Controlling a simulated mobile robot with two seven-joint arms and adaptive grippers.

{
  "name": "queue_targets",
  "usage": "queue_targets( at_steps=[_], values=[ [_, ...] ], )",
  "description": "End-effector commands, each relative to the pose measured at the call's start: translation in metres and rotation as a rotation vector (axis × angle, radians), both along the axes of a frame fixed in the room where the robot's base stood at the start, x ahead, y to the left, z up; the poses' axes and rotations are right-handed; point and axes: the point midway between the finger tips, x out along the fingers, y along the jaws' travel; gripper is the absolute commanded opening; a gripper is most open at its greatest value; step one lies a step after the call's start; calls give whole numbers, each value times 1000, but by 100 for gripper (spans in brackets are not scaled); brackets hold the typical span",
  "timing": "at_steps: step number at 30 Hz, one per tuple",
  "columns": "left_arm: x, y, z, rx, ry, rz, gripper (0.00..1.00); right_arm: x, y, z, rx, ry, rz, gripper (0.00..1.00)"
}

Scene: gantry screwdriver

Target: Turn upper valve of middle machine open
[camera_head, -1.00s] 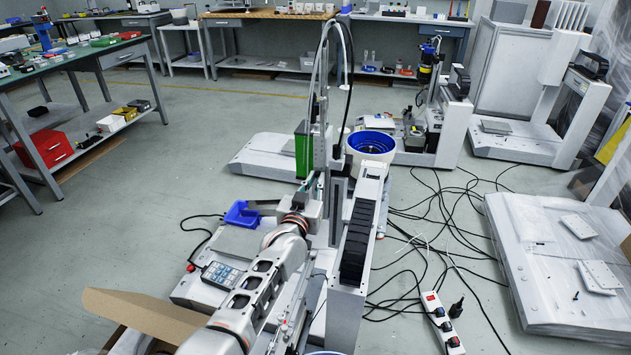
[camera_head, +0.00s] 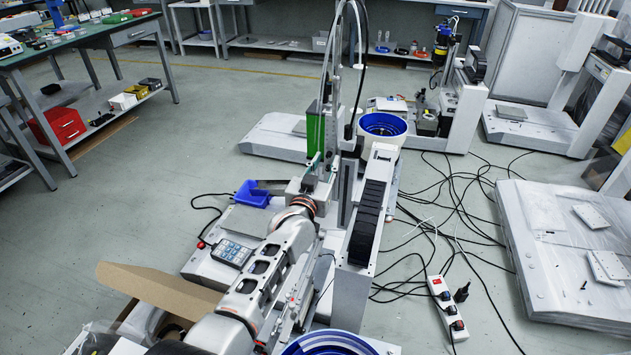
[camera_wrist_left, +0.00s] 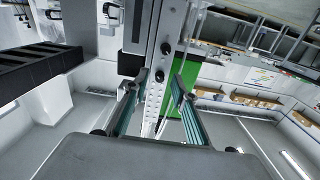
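The middle machine has a tall metal column (camera_head: 331,110) in the middle of the head view. My left gripper (camera_head: 316,165) is at this column, beside a green panel (camera_head: 315,132). In the left wrist view the left gripper (camera_wrist_left: 158,82) has its two teal-padded fingers spread, with the perforated metal column (camera_wrist_left: 157,95) showing between them. Two small dark knobs, an upper one (camera_wrist_left: 166,47) and a lower one (camera_wrist_left: 160,75), sit on the column. The lower knob is near the fingertips; contact cannot be told. Which knob is a valve is unclear. My right gripper is out of view.
A white bowl feeder with blue inside (camera_head: 382,128) stands behind the column. A black cable chain (camera_head: 368,222) runs along its right. A keypad (camera_head: 232,253), a blue bin (camera_head: 252,194) and an open cardboard box (camera_head: 160,286) lie left. Cables and a power strip (camera_head: 447,308) lie right.

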Motion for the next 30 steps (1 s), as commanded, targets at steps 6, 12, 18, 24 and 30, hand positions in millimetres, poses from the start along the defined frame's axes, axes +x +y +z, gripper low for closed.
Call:
queue_targets(
  at_steps=[6, 12, 18, 24, 30],
  values=[
    [-20, 6, 0, -2, 0, 2, 27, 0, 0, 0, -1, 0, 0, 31],
    [-43, 12, -1, -2, 0, 2, 27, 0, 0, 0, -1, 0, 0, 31],
    [-69, 19, -1, -2, 0, 2, 27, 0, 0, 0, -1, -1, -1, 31],
    [-92, 26, 0, 0, -1, 2, 27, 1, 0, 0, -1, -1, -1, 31],
    [-104, 29, 1, -1, -1, 2, 27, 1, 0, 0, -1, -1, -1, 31]
  ],
)
